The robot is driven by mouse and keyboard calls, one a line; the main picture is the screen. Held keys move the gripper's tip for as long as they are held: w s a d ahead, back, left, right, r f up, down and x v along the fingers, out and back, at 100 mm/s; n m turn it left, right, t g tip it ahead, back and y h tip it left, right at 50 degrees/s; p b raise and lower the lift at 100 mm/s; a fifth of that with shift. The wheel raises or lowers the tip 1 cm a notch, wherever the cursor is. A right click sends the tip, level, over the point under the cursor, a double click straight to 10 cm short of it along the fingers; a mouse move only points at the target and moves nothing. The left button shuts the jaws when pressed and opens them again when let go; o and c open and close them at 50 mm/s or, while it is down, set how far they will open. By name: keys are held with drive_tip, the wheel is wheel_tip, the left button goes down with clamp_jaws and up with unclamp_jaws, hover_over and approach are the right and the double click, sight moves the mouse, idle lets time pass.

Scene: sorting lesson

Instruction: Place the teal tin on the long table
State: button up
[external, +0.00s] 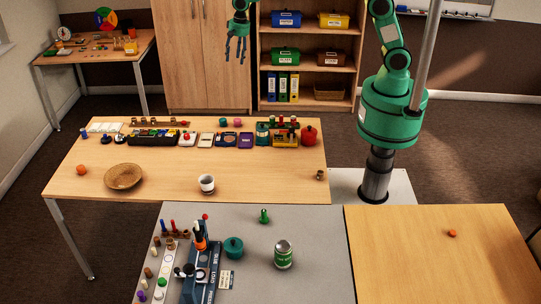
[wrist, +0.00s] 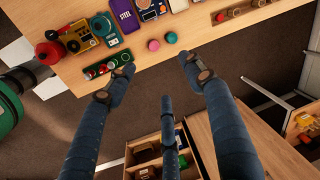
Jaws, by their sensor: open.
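A round teal tin (external: 234,248) with a knobbed lid stands on the grey table (external: 320,225) in front, beside a dark blue rack. Another teal container (external: 262,134) stands among the things at the back right of the long wooden table (external: 160,180); it also shows in the wrist view (wrist: 104,27). My gripper (external: 237,48) is high up behind the long table, far from the teal tin on the grey table. In the wrist view its fingers (wrist: 162,80) are spread with nothing between them. The tin on the grey table is not visible there.
The long table holds a wicker bowl (external: 124,176), a white cup (external: 207,183), a red pot (external: 308,135) and a back row of small goods. A green-and-white can (external: 283,254) and the blue rack (external: 200,270) flank the teal tin. The long table's middle has free room.

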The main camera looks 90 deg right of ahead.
drive_tip(key=s+a+r+n+t, duration=0.1)
drive_tip(key=s+a+r+n, duration=0.15)
drive_tip(key=s+r, duration=0.75)
drive_tip(key=s+a+r+n+t, duration=0.15)
drive_tip(key=s+r+n, duration=0.25)
drive_tip(key=s+r, duration=0.65)
drive_tip(key=s+a+f+n+t, duration=0.1)
drive_tip(key=s+a+n, duration=0.2)
drive_tip(key=s, duration=2.4)
drive_tip(key=n, duration=0.4)
drive_tip(key=shift+s, duration=0.15)
drive_tip(key=shift+a+f+t, duration=0.1)
drive_tip(key=shift+t, duration=0.15)
wheel_tip(320, 180, down, 6)
drive_tip(key=b, duration=0.6)
